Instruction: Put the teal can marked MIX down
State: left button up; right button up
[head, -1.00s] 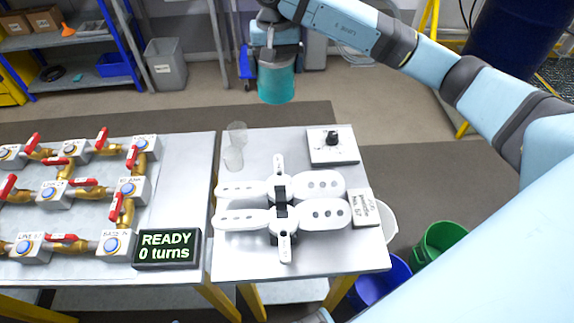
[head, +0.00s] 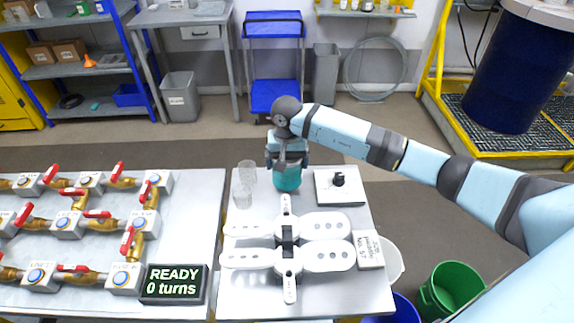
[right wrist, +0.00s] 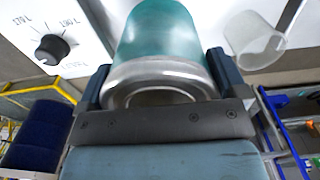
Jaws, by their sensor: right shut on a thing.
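The teal can (head: 287,180) is at the back of the right-hand table in the head view, between the clear cups and the dial box. My right gripper (head: 287,160) is shut on it from above. In the right wrist view the teal can (right wrist: 158,35) sits between the two fingers, its silver rim toward the palm. The MIX marking does not show. I cannot tell whether the can's bottom touches the table (head: 330,298). My left gripper is not in view.
Clear cups (head: 246,172) stand just left of the can. The dial box (head: 339,186) is close on its right. A white clamp-like device (head: 288,245) lies in front. The READY display (head: 174,284) and the valve bench (head: 190,215) are to the left.

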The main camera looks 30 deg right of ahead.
jog(key=shift+f, duration=1.15)
jog(key=shift+f, duration=0.15)
jog(key=o, duration=0.8)
jog(key=shift+o, duration=0.2)
